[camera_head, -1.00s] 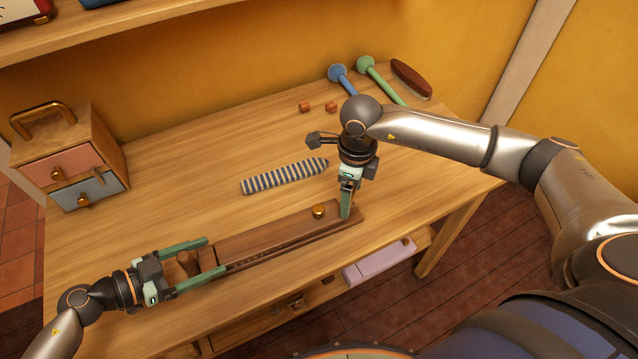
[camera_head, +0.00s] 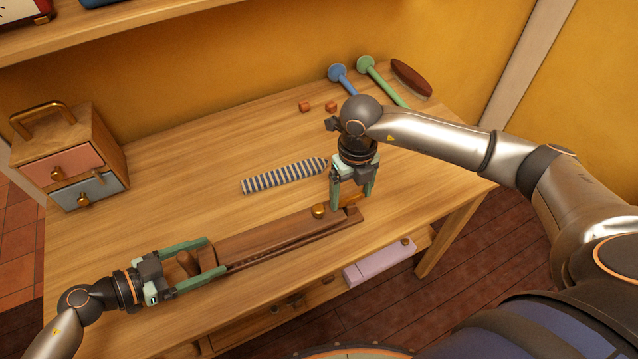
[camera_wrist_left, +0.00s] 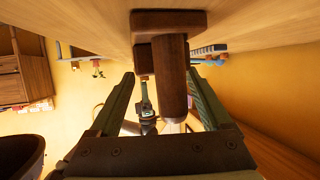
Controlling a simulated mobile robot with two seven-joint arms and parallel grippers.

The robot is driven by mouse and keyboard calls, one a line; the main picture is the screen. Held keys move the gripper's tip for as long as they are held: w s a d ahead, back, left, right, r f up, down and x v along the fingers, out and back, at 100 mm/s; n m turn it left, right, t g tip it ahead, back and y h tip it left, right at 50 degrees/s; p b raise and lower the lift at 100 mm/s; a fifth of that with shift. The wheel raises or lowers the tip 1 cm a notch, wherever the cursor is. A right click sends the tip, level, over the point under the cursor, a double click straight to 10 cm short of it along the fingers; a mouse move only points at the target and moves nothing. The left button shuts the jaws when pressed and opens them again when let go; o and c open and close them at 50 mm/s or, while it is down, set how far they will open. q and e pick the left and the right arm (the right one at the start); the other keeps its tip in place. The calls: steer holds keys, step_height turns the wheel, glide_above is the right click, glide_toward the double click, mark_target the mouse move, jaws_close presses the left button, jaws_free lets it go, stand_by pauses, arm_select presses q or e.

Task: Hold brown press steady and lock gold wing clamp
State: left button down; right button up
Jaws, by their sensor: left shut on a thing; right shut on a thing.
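The long brown press (camera_head: 270,240) lies on the table with a dark slot along its front edge. In the left wrist view the handle (camera_wrist_left: 170,75) stands between the fingers. The gold wing clamp shows a round gold knob (camera_head: 319,211) on the press's right end and a gold wing (camera_head: 350,199) beside it. My right gripper (camera_head: 352,196) points down and is shut on the wing, which its fingers partly hide.
A striped tie-shaped piece (camera_head: 284,176) lies behind the press. A small drawer box (camera_head: 75,155) stands at the left. Two small red-brown blocks (camera_head: 318,107), blue and green tools and a brush (camera_head: 411,78) lie at the back.

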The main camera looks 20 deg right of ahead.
mark_target(350, 196)
arm_select(q)
steer(key=shift+a+f, duration=0.1)
steer(key=shift+f, duration=0.2)
steer(key=shift+s, duration=0.1)
arm_select(e)
steer(key=o, duration=1.1)
steer(key=shift+o, duration=0.2)
step_height(350, 196, up, 12)
arm_select(q)
steer(key=shift+c, duration=0.9)
jaws_free()
steer(key=shift+o, duration=0.9)
steer(key=shift+r, duration=0.2)
arm_select(e)
steer(key=shift+w, duration=0.1)
